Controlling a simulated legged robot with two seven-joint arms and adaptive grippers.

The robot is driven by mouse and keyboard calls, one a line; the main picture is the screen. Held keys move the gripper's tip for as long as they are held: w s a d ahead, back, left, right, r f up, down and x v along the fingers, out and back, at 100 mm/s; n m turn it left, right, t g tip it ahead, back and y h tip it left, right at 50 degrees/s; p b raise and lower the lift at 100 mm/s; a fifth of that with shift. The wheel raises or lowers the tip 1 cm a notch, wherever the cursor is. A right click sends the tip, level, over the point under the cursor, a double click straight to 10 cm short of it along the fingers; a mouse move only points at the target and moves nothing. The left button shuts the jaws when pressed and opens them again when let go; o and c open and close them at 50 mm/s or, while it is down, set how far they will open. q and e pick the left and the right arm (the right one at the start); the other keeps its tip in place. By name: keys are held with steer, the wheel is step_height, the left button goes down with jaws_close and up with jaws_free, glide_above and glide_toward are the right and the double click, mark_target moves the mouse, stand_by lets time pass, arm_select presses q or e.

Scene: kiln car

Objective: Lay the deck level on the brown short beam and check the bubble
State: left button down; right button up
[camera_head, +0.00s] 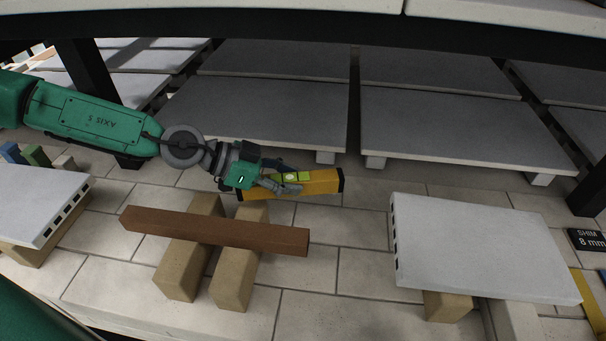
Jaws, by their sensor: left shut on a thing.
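The deck level (322,182) is a yellow-orange bar with dark end caps and a green vial near its middle. My left gripper (291,184) is shut on it and holds it behind the brown short beam. The brown short beam (215,230) lies across two tan blocks, running left to right. The level appears apart from the beam, beyond its right half. The bubble in the vial is too small to read. The left part of the level is partly hidden by the gripper. My right gripper is not in view.
The two tan blocks (184,265) stand on pale tiles. A grey slab (475,245) rests on supports at the right, and another slab (40,205) at the left. A dark block marked SHIM 8 mm (588,240) lies far right. Large grey shelves (460,130) stand behind.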

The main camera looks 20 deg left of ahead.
arm_select(q)
steer(key=shift+s+a+r+n+t, duration=0.15)
steer(key=shift+s+r, duration=0.05)
steer(key=shift+s, duration=0.25)
steer(key=shift+s+a+r+n+t, duration=0.1)
steer(key=shift+s+a+r, duration=0.1)
steer(key=shift+s, duration=0.2)
steer(key=shift+s+a+r+n+t, duration=0.15)
steer(key=shift+s, duration=0.3)
steer(key=shift+s, duration=0.1)
steer(key=shift+s+y, duration=0.1)
steer(key=shift+y, duration=0.2)
